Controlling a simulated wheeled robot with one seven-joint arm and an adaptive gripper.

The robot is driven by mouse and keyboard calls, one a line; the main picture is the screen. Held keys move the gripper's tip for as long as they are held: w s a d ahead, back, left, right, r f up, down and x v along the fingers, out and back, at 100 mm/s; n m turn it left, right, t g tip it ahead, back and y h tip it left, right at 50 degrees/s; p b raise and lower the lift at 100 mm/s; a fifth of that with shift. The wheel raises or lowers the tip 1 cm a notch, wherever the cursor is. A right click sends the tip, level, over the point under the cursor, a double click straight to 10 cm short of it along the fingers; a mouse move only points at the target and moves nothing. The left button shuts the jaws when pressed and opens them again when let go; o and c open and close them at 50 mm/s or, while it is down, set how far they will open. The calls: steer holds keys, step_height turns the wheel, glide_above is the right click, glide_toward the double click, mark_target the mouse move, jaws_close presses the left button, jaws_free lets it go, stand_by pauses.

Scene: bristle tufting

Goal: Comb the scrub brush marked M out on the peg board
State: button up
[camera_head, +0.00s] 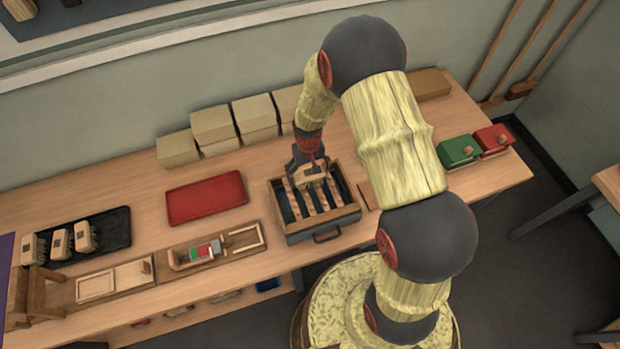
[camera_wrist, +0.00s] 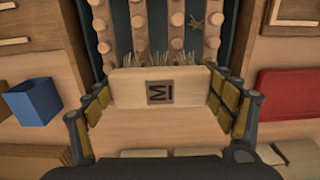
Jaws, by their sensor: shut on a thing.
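My gripper (camera_head: 309,166) is shut on the scrub brush, with a finger on each of its two ends. The brush is a pale wooden block (camera_wrist: 130,88) with a dark M label on the face toward the wrist camera. Its straw-coloured bristles show along the far edge and reach in among the pegs. The peg board (camera_head: 345,212) is a dark-bottomed wooden box with several light strips of round pegs. In the wrist view the pegs (camera_wrist: 173,44) stand just beyond the brush. A small loose tuft (camera_wrist: 206,22) lies between peg strips. How deep the bristles sit is hidden.
A red tray (camera_head: 206,198) lies empty left of the peg board. A black tray (camera_head: 112,243) holds several brushes farther left. Cardboard boxes (camera_head: 212,124) stand along the wall. Green (camera_head: 458,151) and red (camera_head: 493,138) boxes sit at right. A blue box (camera_wrist: 32,104) shows in the wrist view.

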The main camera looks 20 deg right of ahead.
steer(key=s+p, duration=0.1)
steer(key=s, duration=0.7)
steer(key=shift+f, duration=0.15)
steer(key=shift+w, duration=0.25)
steer(key=shift+c, duration=1.1)
steer(key=shift+w+b, duration=0.35)
steer(key=shift+w, duration=1.5)
steer(key=shift+w+b, duration=0.55)
steer(key=shift+w, duration=1.35)
steer(key=shift+s+p, duration=0.35)
steer(key=shift+s, duration=1.75)
steer(key=shift+s, duration=0.1)
